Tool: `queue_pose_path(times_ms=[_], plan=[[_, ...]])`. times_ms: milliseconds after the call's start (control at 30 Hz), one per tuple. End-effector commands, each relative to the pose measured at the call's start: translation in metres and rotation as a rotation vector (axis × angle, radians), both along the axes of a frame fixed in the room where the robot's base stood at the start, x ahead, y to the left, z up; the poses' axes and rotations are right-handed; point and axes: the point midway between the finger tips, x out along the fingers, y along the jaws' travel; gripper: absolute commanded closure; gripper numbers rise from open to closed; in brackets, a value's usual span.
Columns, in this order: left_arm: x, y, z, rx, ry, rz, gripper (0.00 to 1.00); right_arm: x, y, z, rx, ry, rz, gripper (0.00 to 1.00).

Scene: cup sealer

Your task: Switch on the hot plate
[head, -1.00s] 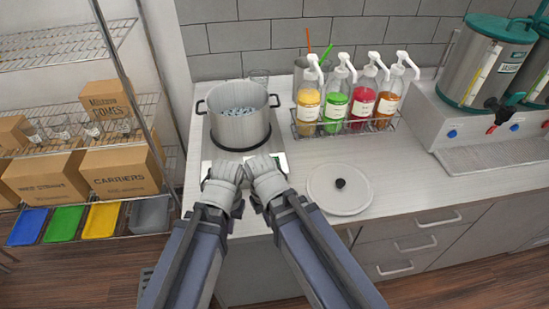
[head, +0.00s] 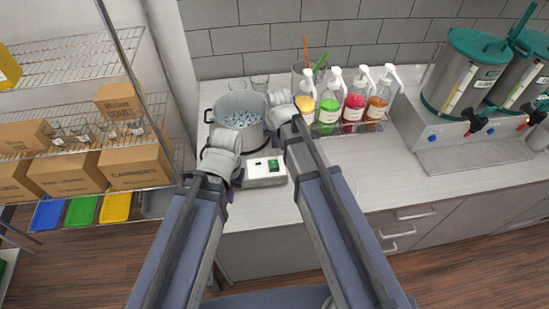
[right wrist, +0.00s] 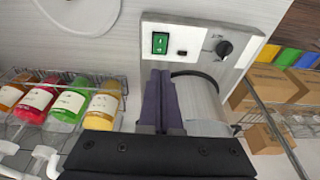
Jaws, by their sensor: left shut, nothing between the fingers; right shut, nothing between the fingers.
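The hot plate (head: 263,180) stands on the counter with its white control panel facing me. It carries a green switch (head: 273,164), and the right wrist view shows this switch (right wrist: 160,43) beside a black knob (right wrist: 224,48). I cannot tell whether it is on. A grey pot (head: 238,108) stands on the plate, partly hidden by my grippers. My left gripper (head: 222,148) is at the pot's front left, its fingertips hidden. My right gripper (head: 281,104) is at the pot's right. In the right wrist view its shut, empty fingers (right wrist: 161,74) point toward the panel, below the switch.
A wire rack of sauce bottles (head: 345,115) stands right of the pot. Drink dispensers (head: 463,75) are further right. The counter (head: 395,175) between is clear. A round lid (right wrist: 82,10) shows at the right wrist view's top edge. Shelves with boxes (head: 135,165) stand left.

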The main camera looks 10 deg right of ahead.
Motion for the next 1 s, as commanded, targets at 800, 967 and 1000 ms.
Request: queue_pose_path(times_ms=[800, 967, 1000], plan=[[0.0, 0.0, -0.03, 0.0, 0.0, -0.009, 1.0, 0.007, 0.0, -0.03, 0.0, -0.001, -0.002, 1.0], [0.0, 0.0, -0.053, 0.0, -0.001, -0.007, 1.0, 0.012, 0.0, -0.053, 0.0, -0.001, -0.002, 1.0], [0.0, 0.0, -0.059, 0.0, -0.002, -0.006, 1.0, 0.013, 0.0, -0.059, 0.0, -0.001, -0.002, 1.0]])
